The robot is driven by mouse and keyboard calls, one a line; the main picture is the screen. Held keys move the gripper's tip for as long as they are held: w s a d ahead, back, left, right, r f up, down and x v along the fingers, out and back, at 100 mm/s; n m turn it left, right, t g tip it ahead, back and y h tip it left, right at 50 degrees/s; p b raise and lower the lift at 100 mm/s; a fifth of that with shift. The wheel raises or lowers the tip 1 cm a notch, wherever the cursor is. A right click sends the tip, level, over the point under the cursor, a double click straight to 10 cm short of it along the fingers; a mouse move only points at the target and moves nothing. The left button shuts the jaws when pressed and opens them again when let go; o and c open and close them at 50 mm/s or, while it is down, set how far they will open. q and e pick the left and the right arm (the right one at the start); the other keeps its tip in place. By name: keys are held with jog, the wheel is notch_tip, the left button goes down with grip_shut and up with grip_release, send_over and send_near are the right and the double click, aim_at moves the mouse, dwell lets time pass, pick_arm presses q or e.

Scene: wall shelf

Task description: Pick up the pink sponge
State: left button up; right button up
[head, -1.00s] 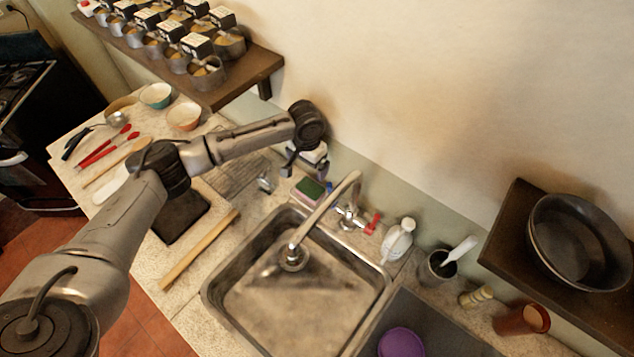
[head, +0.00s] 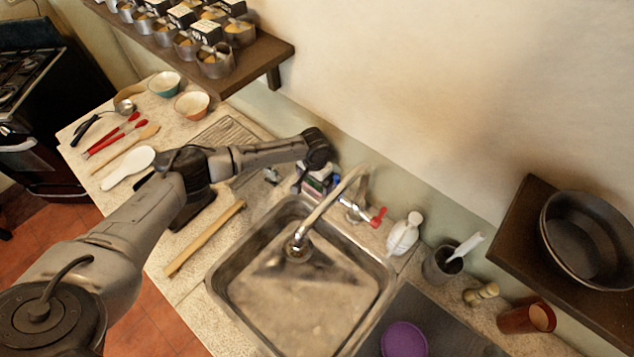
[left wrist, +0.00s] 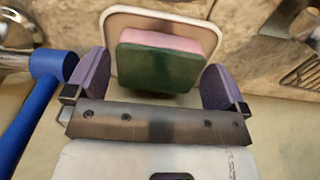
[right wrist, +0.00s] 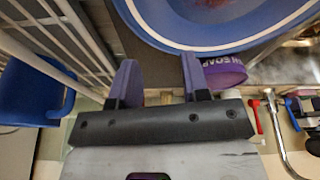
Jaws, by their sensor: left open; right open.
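The sponge (left wrist: 165,55), with a pink layer and a dark green layer, lies in a pale-rimmed dish (left wrist: 112,40) in the left wrist view. My left gripper (left wrist: 155,84) is open, with one purple finger on each side of the sponge. Gaps show between the fingers and the sponge, so it is not gripped. In the head view my left gripper (head: 312,180) is behind the sink by the tap and mostly covers the sponge there. My right gripper (right wrist: 159,80) is open and empty in the right wrist view; it does not show in the head view.
The curved tap (head: 330,205) stands close to the right of my left gripper, over the sink (head: 300,310). Near my right gripper are a blue bowl (right wrist: 165,25), a purple soap item (right wrist: 225,72) and a white rack (right wrist: 65,45).

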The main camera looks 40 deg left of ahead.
pick_arm(q)
jog(key=shift+f, duration=0.55)
jog(key=shift+c, duration=0.2)
jog(key=c, duration=0.6)
jog(key=shift+r, duration=0.15)
notch_tip(320, 180, up, 10)
jog(key=shift+f+p, duration=0.1)
jog(key=shift+p, duration=0.2)
